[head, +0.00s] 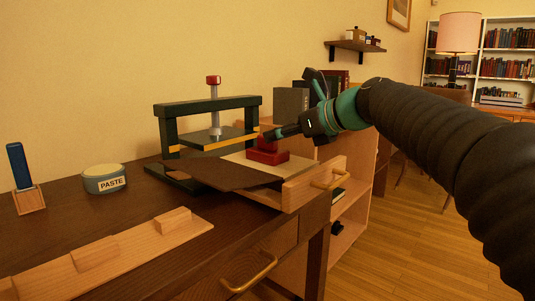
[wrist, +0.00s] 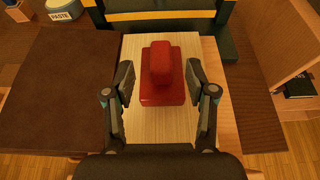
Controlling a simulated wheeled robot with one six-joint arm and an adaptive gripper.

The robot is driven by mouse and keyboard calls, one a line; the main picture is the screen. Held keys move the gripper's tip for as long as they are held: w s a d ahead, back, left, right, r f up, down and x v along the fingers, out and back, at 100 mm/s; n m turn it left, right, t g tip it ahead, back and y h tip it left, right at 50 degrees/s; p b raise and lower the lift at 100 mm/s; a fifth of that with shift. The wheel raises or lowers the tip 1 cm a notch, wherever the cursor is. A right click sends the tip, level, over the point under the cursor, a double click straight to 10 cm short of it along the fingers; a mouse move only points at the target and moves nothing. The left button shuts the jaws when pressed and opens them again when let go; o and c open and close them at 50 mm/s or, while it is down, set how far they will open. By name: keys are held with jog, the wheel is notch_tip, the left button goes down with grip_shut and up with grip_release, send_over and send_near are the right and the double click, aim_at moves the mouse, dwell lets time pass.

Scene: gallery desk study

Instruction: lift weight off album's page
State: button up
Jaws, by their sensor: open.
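The weight (head: 268,152) is a red block with a narrower raised grip on top. In the wrist view the weight (wrist: 162,72) sits upright on the pale page (wrist: 140,122) of the album. The album's dark brown cover (wrist: 55,95) spreads out to the left; in the head view the cover (head: 205,173) lies at the desk's edge. My gripper (wrist: 160,84) is open, with a finger on each side of the weight and visible gaps to it. In the head view my gripper (head: 274,134) comes in from the right, close to the weight's top.
A dark green press (head: 168,128) with a red-topped screw stands just behind the album. A paste tub (head: 104,179), a blue-handled tool in a wooden holder (head: 27,180) and a wooden strip with blocks (head: 115,258) are on the left.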

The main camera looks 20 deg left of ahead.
aim_at(267, 148)
jog(key=b+x, duration=0.1)
jog(key=x, duration=0.4)
jog(key=shift+d, duration=0.1)
grip_shut()
jog(key=shift+r, duration=0.1)
